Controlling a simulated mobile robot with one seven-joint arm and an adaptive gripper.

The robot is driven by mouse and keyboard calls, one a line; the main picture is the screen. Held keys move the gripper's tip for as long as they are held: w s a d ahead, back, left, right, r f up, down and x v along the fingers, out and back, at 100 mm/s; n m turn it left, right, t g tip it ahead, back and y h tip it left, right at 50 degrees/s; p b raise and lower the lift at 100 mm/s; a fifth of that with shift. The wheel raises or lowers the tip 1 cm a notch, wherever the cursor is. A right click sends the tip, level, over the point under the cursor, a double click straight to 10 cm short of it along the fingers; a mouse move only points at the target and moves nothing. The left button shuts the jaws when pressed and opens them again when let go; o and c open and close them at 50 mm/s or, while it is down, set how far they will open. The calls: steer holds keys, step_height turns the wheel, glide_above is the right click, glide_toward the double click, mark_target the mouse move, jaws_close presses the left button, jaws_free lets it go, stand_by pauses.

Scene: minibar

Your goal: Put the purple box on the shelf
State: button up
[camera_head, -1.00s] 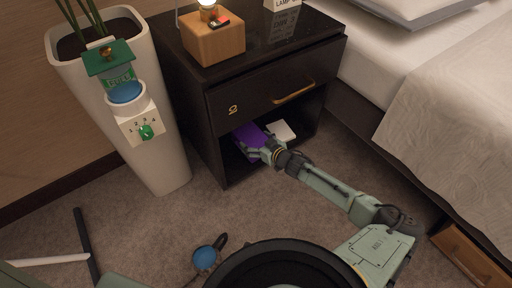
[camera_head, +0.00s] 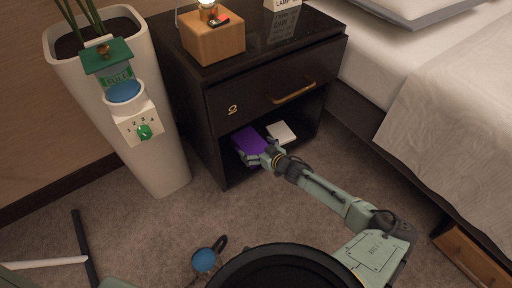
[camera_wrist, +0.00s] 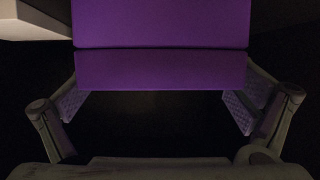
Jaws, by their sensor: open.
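The purple box (camera_head: 249,140) is inside the open lower shelf (camera_head: 236,175) of the dark nightstand, at its left side. My gripper (camera_head: 262,158) is at the front of that shelf, right by the box. In the wrist view the box (camera_wrist: 160,68) fills the upper middle. The two fingers of my gripper (camera_wrist: 157,108) are spread apart, one at each side below the box's near edge. A dark gap shows between them. The box's underside is hidden, and I cannot tell whether it rests fully on the shelf.
A white object (camera_head: 281,132) lies on the shelf right of the purple box; a pale block also shows in the wrist view (camera_wrist: 30,22). A closed drawer (camera_head: 262,92) is above the shelf. A white planter (camera_head: 160,165) stands at left and the bed (camera_head: 440,110) at right.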

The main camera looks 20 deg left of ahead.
steer(key=p+v, duration=0.3)
steer(key=v, duration=0.9)
steer(key=shift+f, duration=0.1)
steer(key=shift+c, duration=0.5)
stand_by(1.1)
